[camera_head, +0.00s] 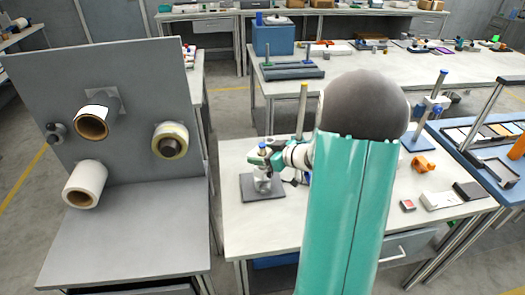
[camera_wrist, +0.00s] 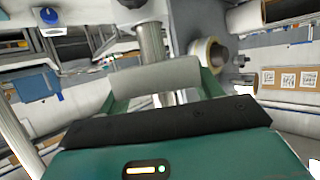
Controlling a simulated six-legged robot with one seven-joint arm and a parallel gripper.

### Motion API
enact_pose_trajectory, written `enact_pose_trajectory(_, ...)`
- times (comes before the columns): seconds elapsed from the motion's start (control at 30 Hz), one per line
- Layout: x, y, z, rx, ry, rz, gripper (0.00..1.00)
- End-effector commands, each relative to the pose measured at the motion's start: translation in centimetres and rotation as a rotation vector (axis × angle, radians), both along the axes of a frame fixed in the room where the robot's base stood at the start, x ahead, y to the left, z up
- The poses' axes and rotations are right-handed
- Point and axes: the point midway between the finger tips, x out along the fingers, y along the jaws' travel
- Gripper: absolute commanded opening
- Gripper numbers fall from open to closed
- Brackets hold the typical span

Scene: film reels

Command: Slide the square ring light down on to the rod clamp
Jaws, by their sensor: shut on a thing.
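A grey thing, apparently the square ring light (camera_wrist: 156,74), is between the green fingers of my gripper (camera_wrist: 160,92) in the wrist view. Its shape is only partly visible. A metal rod (camera_wrist: 150,42) stands just beyond it. In the head view, my gripper (camera_head: 265,158) is at a blue-topped rod on a dark square base (camera_head: 262,196). A pale fitting, perhaps the rod clamp (camera_head: 262,181), sits low on this rod, below the fingers. Whether the ring light surrounds the rod cannot be told. My arm hides part of the area to the right.
A yellow-topped rod (camera_head: 302,112) stands close to the right of my gripper. A grey panel (camera_head: 110,60) with several film rolls stands at left. An orange object (camera_head: 424,164) and small boxes lie on the right of the table (camera_head: 240,235). Its front left is clear.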

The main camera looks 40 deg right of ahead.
Motion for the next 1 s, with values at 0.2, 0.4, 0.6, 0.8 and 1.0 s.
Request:
enact_pose_trajectory(0.2, 0.0, 0.0, -1.0, 0.001, 0.001, 0.001, 0.38)
enact_pose_trajectory(0.4, 0.0, 0.0, -1.9, 0.001, 0.0, 0.0, 0.38)
enact_pose_trajectory(0.6, 0.0, 0.0, -2.6, 0.0, 0.0, 0.0, 0.38)
enact_pose_trajectory(0.8, 0.0, 0.0, -2.7, -0.001, 0.0, 0.0, 0.38)
enact_pose_trajectory(1.0, 0.0, 0.0, -2.7, 0.0, 0.0, 0.0, 0.38)
